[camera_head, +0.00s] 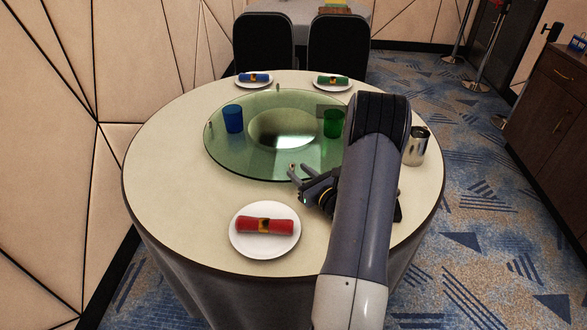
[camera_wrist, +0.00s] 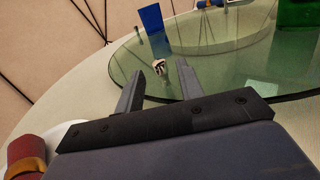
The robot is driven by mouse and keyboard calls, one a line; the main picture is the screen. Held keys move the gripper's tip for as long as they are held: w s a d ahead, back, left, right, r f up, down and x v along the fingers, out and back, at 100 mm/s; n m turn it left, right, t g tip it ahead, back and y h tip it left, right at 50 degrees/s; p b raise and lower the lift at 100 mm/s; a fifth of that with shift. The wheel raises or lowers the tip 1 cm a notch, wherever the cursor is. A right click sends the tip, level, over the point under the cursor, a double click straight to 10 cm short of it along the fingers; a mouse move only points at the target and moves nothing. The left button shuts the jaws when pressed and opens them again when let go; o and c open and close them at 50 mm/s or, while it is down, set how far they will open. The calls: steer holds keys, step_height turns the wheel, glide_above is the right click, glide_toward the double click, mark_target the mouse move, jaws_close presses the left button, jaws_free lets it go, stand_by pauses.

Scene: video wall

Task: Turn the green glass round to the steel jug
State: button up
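The green glass (camera_head: 333,124) stands on the right of the green glass turntable (camera_head: 230,155); it also shows at the top right of the wrist view (camera_wrist: 297,14). The steel jug (camera_head: 416,147) stands on the table at the right, off the turntable, partly behind my arm. A blue glass (camera_head: 233,119) stands on the turntable's left; the wrist view shows it too (camera_wrist: 153,26). My gripper (camera_head: 297,174) is open at the turntable's front rim. A small metal peg (camera_wrist: 160,66) on the rim lies ahead, between the finger lines; I cannot tell whether it is between the fingers.
A plate with a red napkin (camera_head: 265,226) lies in front, left of my gripper. Plates with a blue napkin (camera_head: 254,78) and a green napkin (camera_head: 332,81) lie at the back. Two dark chairs (camera_head: 264,43) stand behind the table. The tabletop's left side (camera_head: 160,160) is clear.

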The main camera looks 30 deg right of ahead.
mark_target(294, 165)
steer(key=s, duration=0.6)
steer(key=shift+s+d, duration=0.3)
steer(key=shift+s, duration=0.05)
steer(key=w, duration=0.7)
steer(key=w+a, duration=0.1)
steer(key=w, duration=0.3)
steer(key=shift+p, duration=0.35)
steer(key=shift+s+d, duration=0.2)
steer(key=shift+d, duration=0.15)
steer(key=shift+a, duration=0.1)
